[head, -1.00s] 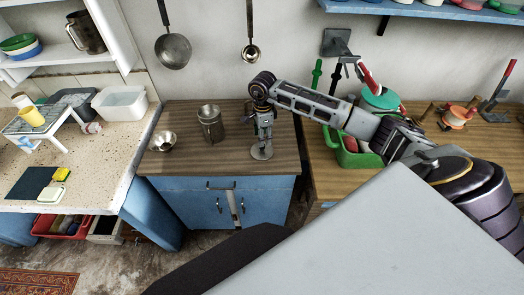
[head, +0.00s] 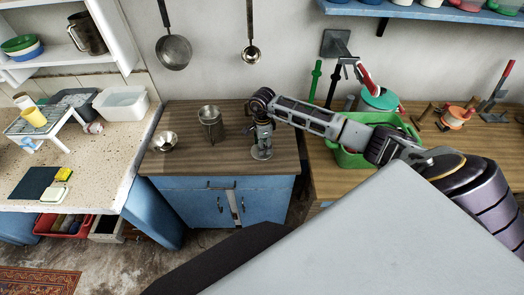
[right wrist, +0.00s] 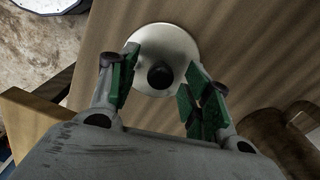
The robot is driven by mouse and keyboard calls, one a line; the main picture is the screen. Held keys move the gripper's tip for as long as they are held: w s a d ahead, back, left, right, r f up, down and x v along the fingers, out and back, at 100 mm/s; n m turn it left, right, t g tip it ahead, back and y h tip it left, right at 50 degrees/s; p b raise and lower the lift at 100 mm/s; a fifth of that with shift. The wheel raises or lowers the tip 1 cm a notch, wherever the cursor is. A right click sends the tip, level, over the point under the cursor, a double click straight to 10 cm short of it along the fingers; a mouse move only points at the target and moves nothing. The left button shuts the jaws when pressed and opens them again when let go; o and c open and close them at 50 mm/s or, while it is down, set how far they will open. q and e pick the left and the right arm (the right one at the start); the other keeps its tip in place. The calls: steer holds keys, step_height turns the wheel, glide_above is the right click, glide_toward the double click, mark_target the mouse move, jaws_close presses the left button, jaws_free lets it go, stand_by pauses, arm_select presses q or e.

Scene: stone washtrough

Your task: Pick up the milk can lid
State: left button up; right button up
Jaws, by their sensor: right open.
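The milk can lid (head: 262,155) is a pale metal disc lying on the wooden top of the blue cabinet, near its right side. In the right wrist view the lid (right wrist: 152,38) shows from above with a dark round knob in its middle. My right gripper (head: 261,144) points down just above the lid. In the right wrist view the open right gripper (right wrist: 156,88) has its green-padded fingers on either side of the knob, with nothing held. Whether the fingers touch the lid cannot be told. My left gripper is not in view.
A green basin (head: 352,158) is to the right, beneath my right arm. Two ladles (head: 173,50) hang on the wall. The cabinet top's front is clear.

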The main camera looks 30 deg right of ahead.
steer(key=c, duration=1)
steer(key=shift+r, duration=0.15)
steer(key=shift+c, duration=0.2)
step_height(320, 180, up, 10)
steer(key=b, duration=0.1)
stand_by(0.5)
